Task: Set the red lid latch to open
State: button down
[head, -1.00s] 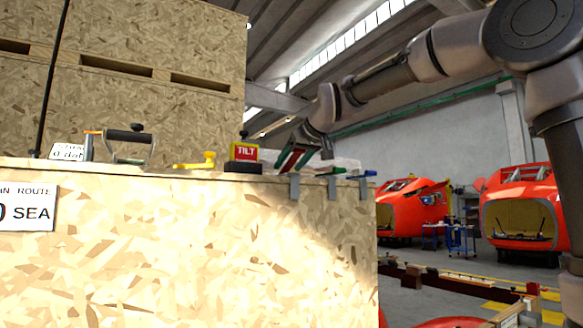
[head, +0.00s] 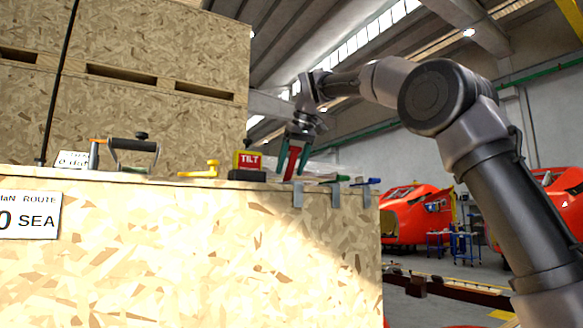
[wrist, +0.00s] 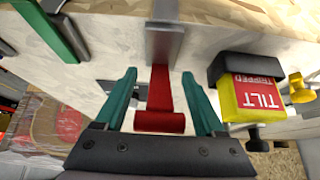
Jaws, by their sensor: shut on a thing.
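The red lid latch (head: 291,163) stands raised, nearly upright, at the top edge of the wooden crate, above a grey metal strap (head: 297,195). In the wrist view its red lever (wrist: 161,92) runs from the grey strap to a thick red crossbar end. My gripper (head: 290,172) points down over the latch. Its two teal fingers (wrist: 160,74) are on either side of the red lever, and it is shut on the latch. Exact finger contact is hard to see in the wrist view.
A green latch (head: 330,178) and a blue latch (head: 366,181) lie low to the right. A yellow and red TILT indicator (head: 248,161) stands close on the left, then a yellow latch (head: 200,171) and a black handle (head: 134,145). Stacked crates (head: 160,50) rise behind.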

dwell(0.3)
grip_release()
jog(key=v, duration=1)
jog(key=shift+s+d+r, duration=0.1)
jog(key=shift+r, duration=0.25)
